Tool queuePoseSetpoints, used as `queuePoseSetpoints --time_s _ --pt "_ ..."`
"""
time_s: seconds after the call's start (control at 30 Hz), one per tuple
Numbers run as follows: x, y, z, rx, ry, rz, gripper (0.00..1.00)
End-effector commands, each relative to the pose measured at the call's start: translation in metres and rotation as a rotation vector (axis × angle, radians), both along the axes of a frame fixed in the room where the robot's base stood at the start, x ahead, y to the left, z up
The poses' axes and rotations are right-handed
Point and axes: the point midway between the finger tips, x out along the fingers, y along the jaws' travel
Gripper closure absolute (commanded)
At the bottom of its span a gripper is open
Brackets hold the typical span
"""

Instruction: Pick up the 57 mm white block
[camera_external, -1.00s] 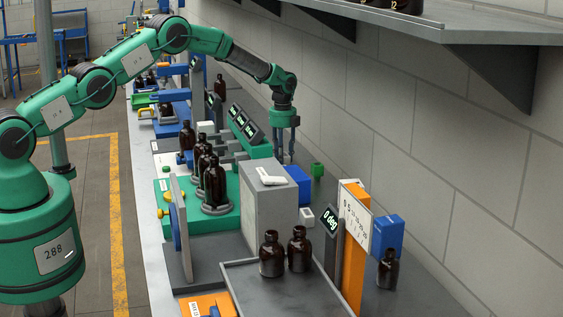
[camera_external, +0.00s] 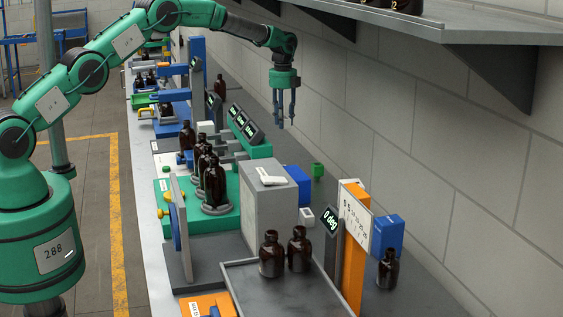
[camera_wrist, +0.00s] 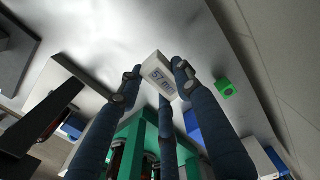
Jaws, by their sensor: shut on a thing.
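The white block (camera_wrist: 158,74), printed "57 mm", sits between the dark fingertips of my gripper (camera_wrist: 158,82) in the wrist view. The fingers are shut on it, and it looks tilted there. In the external view my gripper (camera_external: 284,112) hangs above the bench near the wall, fingers pointing down, clear of the bench surface. The block is too small or hidden between the fingers to make out in that view.
A small green cup-like piece (camera_external: 317,170) stands on the bench below my gripper and also shows in the wrist view (camera_wrist: 225,88). Amber bottles (camera_external: 215,185), a grey box (camera_external: 268,210), a blue block (camera_external: 298,184) and displays crowd the bench. A shelf (camera_external: 470,25) juts from the wall.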

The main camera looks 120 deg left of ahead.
Motion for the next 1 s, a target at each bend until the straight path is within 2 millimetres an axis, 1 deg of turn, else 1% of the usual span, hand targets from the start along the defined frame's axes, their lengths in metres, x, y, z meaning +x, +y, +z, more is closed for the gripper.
queuePoseSetpoints --time_s 0.03,0.1,0.2,0.3,0.47,1.0 --pt "0.000 0.000 0.008 0.001 -0.001 0.000 0.93" --pt "0.000 0.000 0.017 0.000 0.000 0.000 0.93" --pt "0.000 0.000 0.027 0.001 -0.001 0.000 0.93" --pt "0.000 0.000 0.033 -0.001 0.001 0.000 0.93" --pt "0.000 0.000 0.036 -0.002 0.001 0.000 0.93" --pt "0.000 0.000 0.036 -0.001 0.001 0.000 0.93"
